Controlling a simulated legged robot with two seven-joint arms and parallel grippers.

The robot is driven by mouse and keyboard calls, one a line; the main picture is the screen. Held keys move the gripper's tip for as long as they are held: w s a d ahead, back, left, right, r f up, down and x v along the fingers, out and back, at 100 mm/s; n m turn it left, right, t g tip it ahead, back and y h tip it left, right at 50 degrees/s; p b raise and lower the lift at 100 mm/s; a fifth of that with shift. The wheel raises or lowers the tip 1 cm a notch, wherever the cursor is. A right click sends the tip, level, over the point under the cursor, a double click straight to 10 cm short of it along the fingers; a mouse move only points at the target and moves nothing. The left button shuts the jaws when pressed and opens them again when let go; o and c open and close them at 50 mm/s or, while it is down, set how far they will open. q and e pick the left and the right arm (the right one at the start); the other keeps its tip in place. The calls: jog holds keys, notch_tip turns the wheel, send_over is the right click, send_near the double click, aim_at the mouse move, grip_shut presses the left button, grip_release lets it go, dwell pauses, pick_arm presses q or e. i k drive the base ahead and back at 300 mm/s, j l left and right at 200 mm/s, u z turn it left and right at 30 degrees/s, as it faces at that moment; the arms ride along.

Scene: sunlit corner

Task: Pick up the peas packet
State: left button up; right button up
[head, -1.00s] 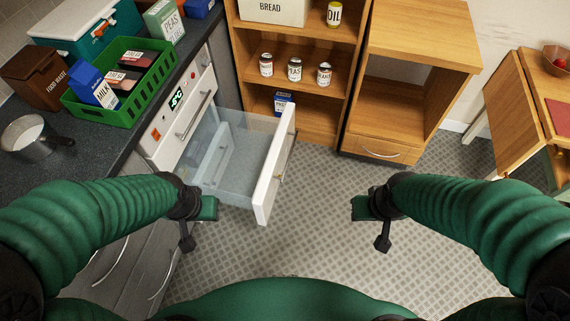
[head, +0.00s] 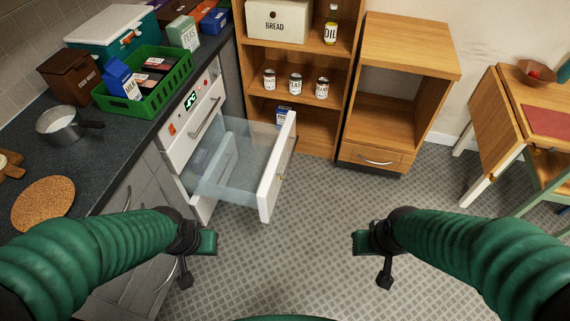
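The peas packet (head: 183,33) is a pale green-and-white carton lettered PEAS. It stands upright at the far end of the dark counter, behind the green basket (head: 178,80). My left gripper (head: 198,262) is low in front of the open drawer, well short of the packet, and looks open and empty. My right gripper (head: 372,262) is over the tiled floor, also seemingly open and empty.
A glass-sided drawer (head: 278,165) stands pulled out beside the counter (head: 105,160). A saucepan (head: 62,125) and cork mat (head: 43,203) lie on the counter. Shelves with several cans (head: 296,84) stand behind. The floor (head: 300,240) ahead is clear.

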aim_at(182, 33)
jog(key=i+u, duration=0.25)
jog(key=i, duration=0.5)
jog(key=i+l+u, duration=0.2)
jog(key=i, duration=0.5)
jog(key=j, duration=0.1)
